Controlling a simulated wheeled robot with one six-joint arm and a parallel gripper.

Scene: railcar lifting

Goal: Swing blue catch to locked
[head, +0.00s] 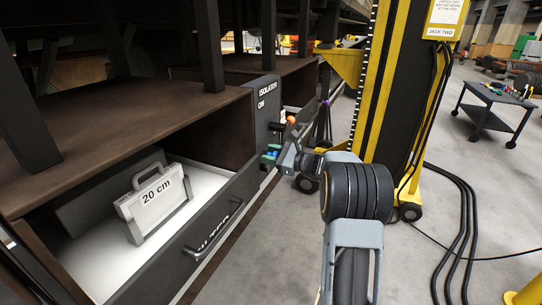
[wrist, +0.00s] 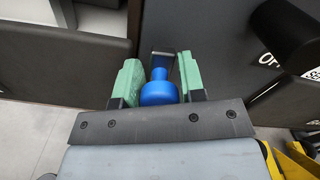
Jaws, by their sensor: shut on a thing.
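The blue catch (wrist: 158,93) shows in the wrist view as a round blue knob with a narrower neck, in front of a dark bracket on a dark panel. My gripper (wrist: 159,68) has its two green fingers on either side of the knob and is shut on it. In the head view my gripper (head: 271,156) is at the far end of the open drawer, below the grey isolator box (head: 266,98). The catch is mostly hidden there by the fingers, so its exact angle cannot be told.
The open drawer (head: 212,232) holds a white "20 cm" block (head: 157,205) with a handle. An orange knob (head: 291,120) is just above my gripper. A yellow and black jack column (head: 385,80) stands close to the right. A tool table (head: 490,108) stands farther back.

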